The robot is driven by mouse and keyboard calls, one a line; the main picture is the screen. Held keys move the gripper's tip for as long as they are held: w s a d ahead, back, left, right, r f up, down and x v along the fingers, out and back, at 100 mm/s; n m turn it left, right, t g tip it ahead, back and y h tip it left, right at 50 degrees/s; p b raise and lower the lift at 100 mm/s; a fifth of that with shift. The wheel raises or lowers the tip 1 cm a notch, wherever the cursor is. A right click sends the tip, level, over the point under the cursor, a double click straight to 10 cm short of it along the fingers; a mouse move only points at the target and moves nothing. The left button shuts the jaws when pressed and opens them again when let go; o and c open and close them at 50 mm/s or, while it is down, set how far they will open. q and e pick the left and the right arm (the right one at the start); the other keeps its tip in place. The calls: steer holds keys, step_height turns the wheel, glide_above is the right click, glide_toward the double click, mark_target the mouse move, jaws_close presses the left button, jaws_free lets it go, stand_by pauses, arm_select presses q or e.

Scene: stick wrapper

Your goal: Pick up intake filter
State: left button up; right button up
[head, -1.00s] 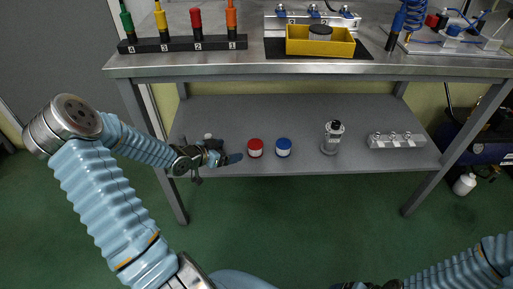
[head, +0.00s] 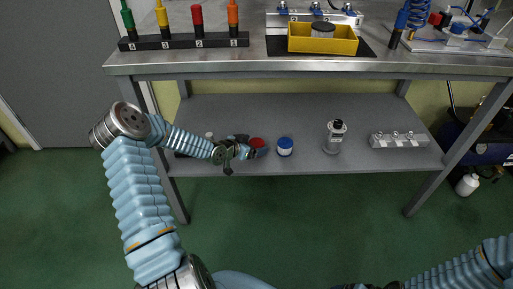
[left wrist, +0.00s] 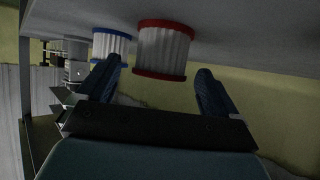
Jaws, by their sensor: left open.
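Two pleated white filters stand on the lower shelf, one with red rims (left wrist: 164,50) and one with blue rims (left wrist: 110,44). In the head view the red one (head: 257,143) is partly hidden by my left gripper (head: 258,153), and the blue one (head: 285,146) stands just to its right. In the left wrist view my left gripper (left wrist: 160,72) is open and empty. Its fingers point toward the red-rimmed filter, which shows between the fingertips. I cannot tell whether they touch it. Only a dark end of my right arm (head: 372,285) shows at the bottom edge; its jaws are unclear.
The grey lower shelf (head: 220,108) also holds a clear-bodied canister (head: 334,137) and a silver block with several fittings (head: 399,140). The tabletop edge (head: 300,67) overhangs above. A yellow tray (head: 345,46) and a tool rack (head: 185,43) stand on top.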

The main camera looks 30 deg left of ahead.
arm_select(q)
steer(key=shift+c, duration=0.2)
steer(key=c, duration=1.1)
steer(key=shift+r, duration=0.15)
